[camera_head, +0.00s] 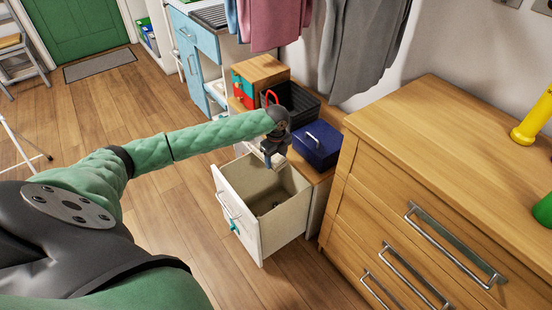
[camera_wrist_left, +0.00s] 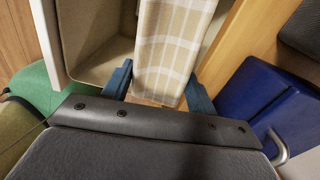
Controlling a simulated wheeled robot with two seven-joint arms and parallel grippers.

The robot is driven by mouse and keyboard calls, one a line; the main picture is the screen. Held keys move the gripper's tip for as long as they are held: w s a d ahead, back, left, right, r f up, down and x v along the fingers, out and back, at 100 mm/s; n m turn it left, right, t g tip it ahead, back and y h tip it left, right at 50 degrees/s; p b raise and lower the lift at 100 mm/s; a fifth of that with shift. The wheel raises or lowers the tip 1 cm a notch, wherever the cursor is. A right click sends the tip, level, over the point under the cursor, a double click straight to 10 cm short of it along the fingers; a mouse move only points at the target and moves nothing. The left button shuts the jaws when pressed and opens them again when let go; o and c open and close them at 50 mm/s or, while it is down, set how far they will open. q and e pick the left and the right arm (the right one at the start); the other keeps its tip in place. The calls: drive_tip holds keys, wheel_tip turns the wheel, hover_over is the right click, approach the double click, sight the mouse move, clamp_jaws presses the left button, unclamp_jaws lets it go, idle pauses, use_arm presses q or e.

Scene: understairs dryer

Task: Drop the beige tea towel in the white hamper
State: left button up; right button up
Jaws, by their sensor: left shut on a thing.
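The beige tea towel (camera_wrist_left: 172,40), with a pale check pattern, shows in the left wrist view between the fingers of my left gripper (camera_wrist_left: 158,90), which is shut on it. In the head view my left gripper (camera_head: 269,157) is over the back of an open white drawer (camera_head: 240,215), and I cannot make out the towel there. The drawer's inside is beige, with small dark items at its bottom. I cannot pick out a separate white hamper for certain. My right gripper is not in view.
A blue box (camera_head: 317,145) and a black basket (camera_head: 292,104) stand on the wooden unit behind the drawer. A wooden chest of drawers (camera_head: 440,150) is close on the right. Clothes (camera_head: 362,45) hang above. Wooden floor (camera_head: 180,200) is clear to the left.

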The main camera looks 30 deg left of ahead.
use_arm(q)
drive_tip(key=shift+f, duration=0.25)
drive_tip(key=o, duration=1.1)
drive_tip(key=shift+r, duration=3.9)
